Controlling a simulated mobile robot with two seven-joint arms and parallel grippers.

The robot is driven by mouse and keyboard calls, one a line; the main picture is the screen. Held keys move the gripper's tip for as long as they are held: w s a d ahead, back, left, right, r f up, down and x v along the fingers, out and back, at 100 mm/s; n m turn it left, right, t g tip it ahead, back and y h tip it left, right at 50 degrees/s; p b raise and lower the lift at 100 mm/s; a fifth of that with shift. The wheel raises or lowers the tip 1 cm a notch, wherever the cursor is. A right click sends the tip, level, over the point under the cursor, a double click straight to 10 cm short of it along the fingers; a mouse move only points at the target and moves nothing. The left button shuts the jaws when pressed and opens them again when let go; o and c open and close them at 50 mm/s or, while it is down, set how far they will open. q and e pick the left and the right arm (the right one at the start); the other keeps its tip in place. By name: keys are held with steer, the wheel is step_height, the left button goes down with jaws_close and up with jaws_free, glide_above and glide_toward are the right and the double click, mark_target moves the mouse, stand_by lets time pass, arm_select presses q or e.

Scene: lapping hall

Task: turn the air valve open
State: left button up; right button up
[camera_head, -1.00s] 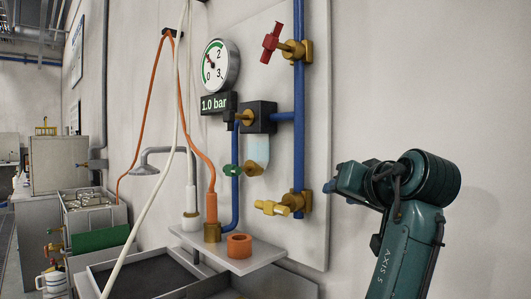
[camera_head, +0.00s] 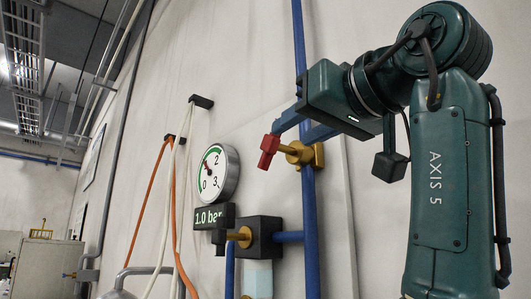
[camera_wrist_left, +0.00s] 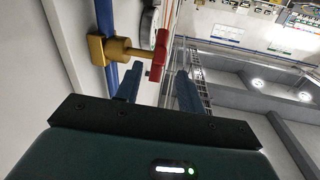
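A valve with a red handle (camera_head: 269,151) and brass body (camera_head: 301,153) sits on the vertical blue pipe (camera_head: 298,45) on the wall. Its handle looks roughly lined up with the pipe. My left gripper (camera_head: 292,131) is at the valve, its blue fingers parted, close above the handle in the head view. In the left wrist view the red handle (camera_wrist_left: 160,56) shows between and just ahead of the open fingers (camera_wrist_left: 158,80). I cannot tell whether they touch it. My right gripper is in neither view.
A round gauge (camera_head: 216,173) and a "1.0 bar" display (camera_head: 210,217) are left of the pipe. A black regulator block (camera_head: 262,237) is below the valve. Orange and white hoses (camera_head: 171,215) hang farther left.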

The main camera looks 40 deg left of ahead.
mark_target(264, 151)
arm_select(q)
steer(key=x, duration=1)
steer(key=shift+w+a, duration=0.1)
jaws_close()
